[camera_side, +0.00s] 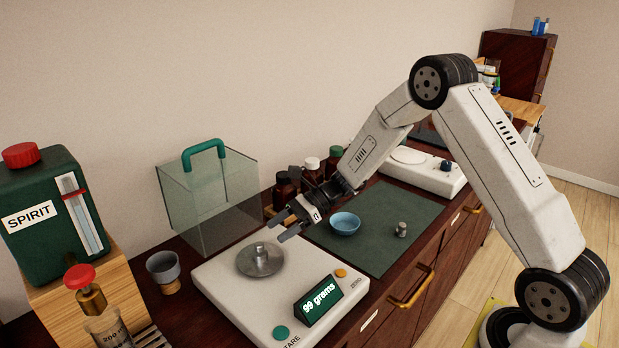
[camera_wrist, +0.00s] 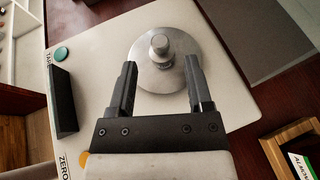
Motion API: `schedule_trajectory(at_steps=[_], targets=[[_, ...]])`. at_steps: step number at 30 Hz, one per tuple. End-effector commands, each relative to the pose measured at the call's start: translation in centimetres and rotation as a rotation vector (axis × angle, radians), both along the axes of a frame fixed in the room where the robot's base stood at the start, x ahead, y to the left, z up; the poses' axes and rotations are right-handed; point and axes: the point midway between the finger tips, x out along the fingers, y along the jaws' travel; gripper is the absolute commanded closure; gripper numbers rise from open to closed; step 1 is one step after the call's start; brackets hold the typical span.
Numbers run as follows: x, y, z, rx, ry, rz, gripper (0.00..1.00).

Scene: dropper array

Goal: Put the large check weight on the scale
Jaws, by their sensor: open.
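A metal check weight (camera_side: 260,249) with a knob on top stands upright on the round steel pan (camera_side: 262,266) of the white scale (camera_side: 226,299). The scale's display (camera_side: 318,300) reads 99 grams. A second metal weight (camera_side: 401,229) stands on the green mat; I cannot tell for sure which is larger. My gripper (camera_side: 280,227) is open and empty, above and beside the pan, apart from the weight. In the wrist view the fingers (camera_wrist: 160,68) point toward the pan (camera_wrist: 148,77), with the weight (camera_wrist: 159,45) just beyond the tips.
A blue bowl (camera_side: 345,224) sits on the green mat (camera_side: 385,256). A clear draft cover with a green handle (camera_side: 203,153) stands behind the scale. A grey cup (camera_side: 163,267) and green spirit can (camera_side: 40,220) are at left. Brown bottles (camera_side: 284,191) stand behind my gripper.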

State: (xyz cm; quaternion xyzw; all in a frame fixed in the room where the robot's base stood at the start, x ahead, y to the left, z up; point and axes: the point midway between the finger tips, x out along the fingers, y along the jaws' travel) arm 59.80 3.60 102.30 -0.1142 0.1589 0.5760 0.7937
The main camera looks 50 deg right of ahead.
Motion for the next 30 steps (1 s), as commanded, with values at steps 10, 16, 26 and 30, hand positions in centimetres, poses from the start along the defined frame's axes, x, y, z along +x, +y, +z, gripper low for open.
schedule_trajectory(at_steps=[10,16,26,30], targets=[[-1.0,-3.1,1.4,0.000,0.000,0.000,0.35],[-1.1,-3.3,1.5,0.000,0.000,0.001,0.35],[-1.1,-3.3,1.5,0.000,0.000,0.001,0.35],[-1.2,-3.2,1.4,-0.006,-0.001,0.004,0.35]])
